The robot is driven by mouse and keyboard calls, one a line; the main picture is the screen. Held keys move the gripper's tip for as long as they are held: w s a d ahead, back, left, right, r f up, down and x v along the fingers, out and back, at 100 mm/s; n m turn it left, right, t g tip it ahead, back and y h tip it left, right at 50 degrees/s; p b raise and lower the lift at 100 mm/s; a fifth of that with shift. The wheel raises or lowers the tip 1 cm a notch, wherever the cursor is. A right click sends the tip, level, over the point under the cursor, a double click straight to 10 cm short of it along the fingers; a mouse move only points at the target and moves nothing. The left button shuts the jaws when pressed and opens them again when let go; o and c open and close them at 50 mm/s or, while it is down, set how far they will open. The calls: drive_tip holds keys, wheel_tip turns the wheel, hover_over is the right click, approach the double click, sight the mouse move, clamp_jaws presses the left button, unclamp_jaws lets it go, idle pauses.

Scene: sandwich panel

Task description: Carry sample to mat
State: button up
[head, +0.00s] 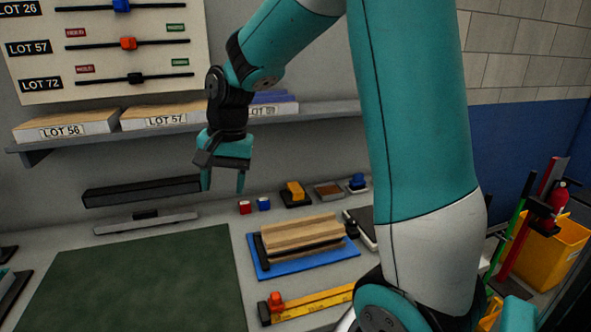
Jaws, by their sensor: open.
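My gripper (223,182) hangs in the air in front of the shelf, fingers pointing down. It is open with nothing between its fingers. A large dark green mat (140,285) lies bare on the worktop at the lower left. A layered, wood-coloured panel piece (302,233), which may be the sample, lies in a dark holder on a blue mat (262,268) right of the green one. My gripper is above and to the left of this piece, well apart from it. My arm hides part of the worktop's right side.
Small red (245,207) and blue (264,204) blocks stand behind the blue mat. A yellow bar with a red slider (276,299) lies in front. A shelf (150,138) holds boards labelled by lot. A dark bar on a stand (140,192) is at back left.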

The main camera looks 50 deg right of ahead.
drive_tip(key=w+d+f+m+h, duration=0.1)
drive_tip(key=w+d+f+m, duration=0.1)
drive_tip(key=d+m, duration=0.35)
drive_tip(key=w+d+f+m, duration=0.2)
drive_tip(key=d, duration=0.6)
drive_tip(key=m+g, duration=0.1)
drive_tip(key=m, duration=0.7)
approach(299, 220)
drive_tip(key=shift+h, duration=0.3)
drive_tip(key=f+p, duration=0.1)
drive_tip(key=f, duration=0.2)
drive_tip(key=f+p, duration=0.1)
drive_tip(key=f, duration=0.2)
drive_tip(key=f+p, duration=0.2)
drive_tip(key=f, duration=0.1)
drive_tip(key=shift+a+f, duration=0.1)
drive_tip(key=shift+a, duration=0.2)
drive_tip(key=c, duration=1)
drive_tip(key=shift+o, duration=0.2)
drive_tip(key=shift+r+p, duration=2.15)
drive_tip(key=shift+r, duration=1.6)
drive_tip(key=w+a, duration=0.5)
drive_tip(key=a, duration=0.5)
drive_tip(key=shift+w+a+b, duration=0.25)
drive_tip(key=shift+a+b, duration=0.1)
